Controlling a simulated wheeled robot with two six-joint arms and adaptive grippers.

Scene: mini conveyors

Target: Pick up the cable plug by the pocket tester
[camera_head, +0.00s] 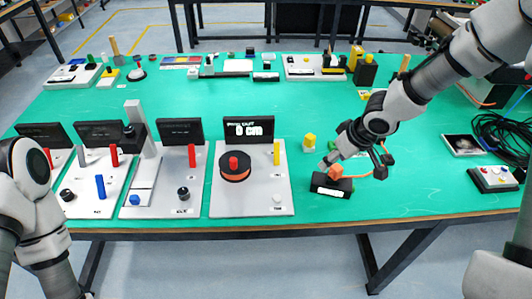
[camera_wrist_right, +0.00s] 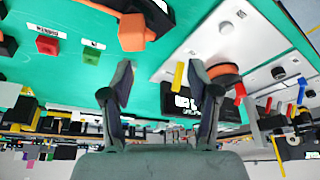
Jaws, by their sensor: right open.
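The cable plug (camera_head: 337,171) is a small orange block at the top of a black box, which appears to be the pocket tester (camera_head: 330,187), near the table's front edge. An orange cable runs from it to the right, partly behind my right gripper (camera_head: 354,156). In the right wrist view the orange plug (camera_wrist_right: 133,32) lies beyond the fingertips, against the black box (camera_wrist_right: 155,14). My right gripper (camera_wrist_right: 157,82) is open, with nothing between its fingers. In the head view it is just above and behind the plug. Of my left arm only links show at the left edge.
A yellow-topped block (camera_head: 309,141) stands left of my right gripper. A panel with an orange spool (camera_head: 235,167) lies further left, beside several similar panels. A coil of black cable (camera_head: 502,138) and a button box (camera_head: 493,179) lie at the right. The middle of the green table is clear.

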